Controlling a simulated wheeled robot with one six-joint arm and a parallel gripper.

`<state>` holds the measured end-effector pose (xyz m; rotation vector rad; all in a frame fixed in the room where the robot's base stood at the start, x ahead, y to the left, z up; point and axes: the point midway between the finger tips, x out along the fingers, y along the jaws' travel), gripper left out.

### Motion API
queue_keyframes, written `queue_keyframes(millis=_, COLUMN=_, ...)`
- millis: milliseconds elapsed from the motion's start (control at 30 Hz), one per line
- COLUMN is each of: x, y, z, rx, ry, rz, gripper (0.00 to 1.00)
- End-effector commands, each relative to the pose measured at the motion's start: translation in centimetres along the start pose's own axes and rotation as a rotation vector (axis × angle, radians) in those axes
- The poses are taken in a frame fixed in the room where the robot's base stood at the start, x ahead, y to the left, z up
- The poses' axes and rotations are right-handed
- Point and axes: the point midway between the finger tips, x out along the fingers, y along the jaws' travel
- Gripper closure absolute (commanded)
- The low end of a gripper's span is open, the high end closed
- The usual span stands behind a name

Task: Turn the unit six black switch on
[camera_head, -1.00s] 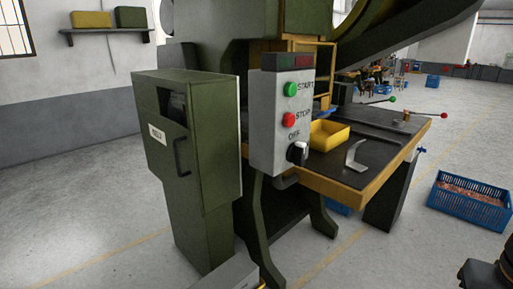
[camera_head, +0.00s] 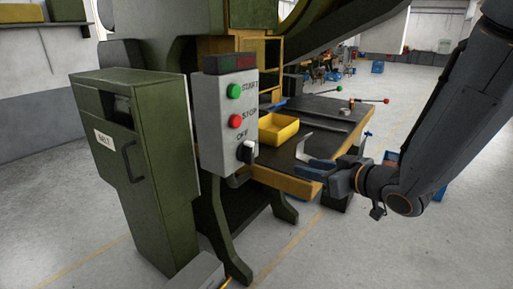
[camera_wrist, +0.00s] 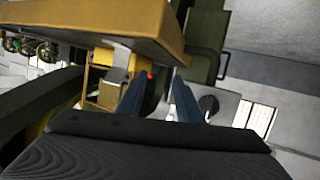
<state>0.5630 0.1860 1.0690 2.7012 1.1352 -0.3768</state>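A black rotary switch (camera_head: 246,151) with a pale handle sits low on the front of a grey control box (camera_head: 212,130), under the word OFF. A green START button (camera_head: 234,91) and a red STOP button (camera_head: 236,121) are above it. I see no unit number. My gripper (camera_head: 309,170) is right of the switch and apart from it, in front of the bench edge. In the wrist view my gripper (camera_wrist: 157,92) has two blue fingers spread with nothing held between them. A dark round knob, seemingly the switch (camera_wrist: 208,104), shows just beyond the right finger.
A green cabinet (camera_head: 140,170) stands left of the control box. The machine's bench (camera_head: 295,148) with a wooden edge extends to the right, carrying a yellow tray (camera_head: 278,128) and a bent metal piece (camera_head: 303,146). The floor in front is open.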

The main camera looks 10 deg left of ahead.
Motion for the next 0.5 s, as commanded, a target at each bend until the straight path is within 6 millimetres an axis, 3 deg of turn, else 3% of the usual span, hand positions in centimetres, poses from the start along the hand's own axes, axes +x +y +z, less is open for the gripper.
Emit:
queue_keyframes(millis=100, x=0.1, y=-4.1, z=-2.9, rx=-0.007, ry=0.15, rz=-0.17, gripper=0.67)
queue_keyframes(millis=200, x=-0.5, y=-6.6, z=-4.7, rx=0.001, ry=0.24, rz=-0.279, gripper=0.67)
queue_keyframes(millis=367, x=-1.2, y=-8.7, z=-6.0, rx=0.013, ry=0.309, rz=-0.37, gripper=0.67)
queue_keyframes(millis=500, x=-0.4, y=-9.4, z=-6.6, rx=0.015, ry=0.321, rz=-0.387, gripper=0.67)
